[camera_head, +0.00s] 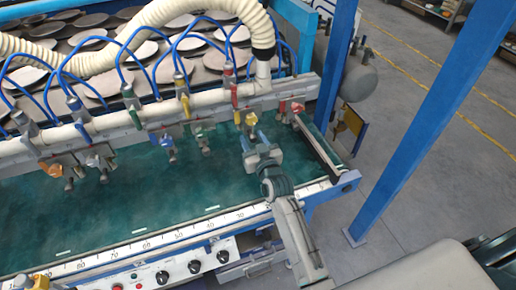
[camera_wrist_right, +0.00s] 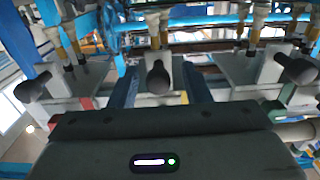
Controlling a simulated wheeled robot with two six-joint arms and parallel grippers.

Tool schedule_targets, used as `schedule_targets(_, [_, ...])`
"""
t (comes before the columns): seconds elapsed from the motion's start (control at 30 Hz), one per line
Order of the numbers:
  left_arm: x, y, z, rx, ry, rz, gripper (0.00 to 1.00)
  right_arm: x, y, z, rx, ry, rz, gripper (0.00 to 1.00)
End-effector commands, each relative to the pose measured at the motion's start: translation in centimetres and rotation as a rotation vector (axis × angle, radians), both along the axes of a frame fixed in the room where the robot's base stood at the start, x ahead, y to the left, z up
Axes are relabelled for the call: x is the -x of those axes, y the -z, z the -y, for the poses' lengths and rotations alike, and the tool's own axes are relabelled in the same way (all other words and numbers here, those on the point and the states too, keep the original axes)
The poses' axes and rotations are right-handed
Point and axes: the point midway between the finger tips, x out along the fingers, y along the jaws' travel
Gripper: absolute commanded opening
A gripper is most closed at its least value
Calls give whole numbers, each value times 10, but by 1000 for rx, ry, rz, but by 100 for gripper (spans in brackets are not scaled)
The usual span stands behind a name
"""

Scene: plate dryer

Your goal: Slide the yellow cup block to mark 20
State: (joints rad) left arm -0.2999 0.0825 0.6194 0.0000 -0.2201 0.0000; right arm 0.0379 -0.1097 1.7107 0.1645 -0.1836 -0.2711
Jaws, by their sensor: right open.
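The yellow cup block (camera_head: 251,119) hangs on the white rail, between the green block (camera_head: 200,137) on its left and the red block (camera_head: 297,108) on its right. My right gripper (camera_head: 258,152) is just in front of and below it. In the right wrist view, my two dark fingers are apart, one on each side of the middle cup block's round knob (camera_wrist_right: 158,78), with visible gaps. That block sits between red-marked and green-marked ones. A white number scale (camera_head: 210,222) runs along the front edge; mark 20 is not clearly readable. My left gripper is not seen.
Blue (camera_head: 168,142) and orange (camera_head: 52,166) blocks hang further left on the rail. Blue hoses and a thick cream hose (camera_head: 150,25) run above. The green bed (camera_head: 120,205) below is clear. Blue posts (camera_head: 425,110) stand at the right.

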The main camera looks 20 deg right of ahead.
Motion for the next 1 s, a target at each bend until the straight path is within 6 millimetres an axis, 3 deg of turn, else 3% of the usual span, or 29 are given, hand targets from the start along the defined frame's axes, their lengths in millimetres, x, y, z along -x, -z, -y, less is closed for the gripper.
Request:
schedule_targets(0.2, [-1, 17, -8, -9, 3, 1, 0, 38, 6, 1, -1, 1, -1, 43])
schedule_targets(0.5, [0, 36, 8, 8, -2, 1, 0, 90, 3, 3, -1, 1, 0, 43])
schedule_targets(0.7, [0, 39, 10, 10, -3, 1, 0, 102, 1, 4, 1, 0, -1, 43])
schedule_targets(1.0, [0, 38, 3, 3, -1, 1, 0, 102, 0, 4, 1, 0, 0, 43])
